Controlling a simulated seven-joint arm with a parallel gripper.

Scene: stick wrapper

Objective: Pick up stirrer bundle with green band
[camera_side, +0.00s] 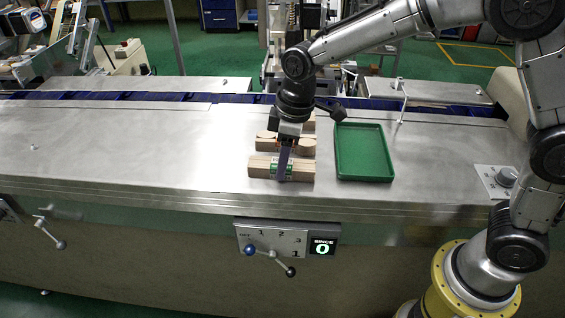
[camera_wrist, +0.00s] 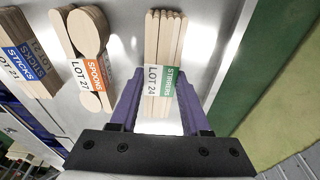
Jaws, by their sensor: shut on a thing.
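The stirrer bundle with the green band (camera_wrist: 162,48) is a stack of light wooden sticks with a white and green label reading "LOT 24 STIRRERS". In the side view the bundle (camera_side: 262,167) lies nearest the front edge of the steel table. My gripper (camera_wrist: 162,105) has its purple fingers on both sides of the bundle around the band. In the side view my gripper (camera_side: 282,170) points down over the bundle's middle and hides part of the band. It is shut on the bundle. I cannot tell whether the bundle touches the table.
A spoon bundle with an orange band (camera_wrist: 88,35) lies beside it, and a stick bundle with a blue band (camera_wrist: 22,55) lies beyond that. An empty green tray (camera_side: 387,160) stands to the right. The steel table (camera_side: 120,145) is clear on the left.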

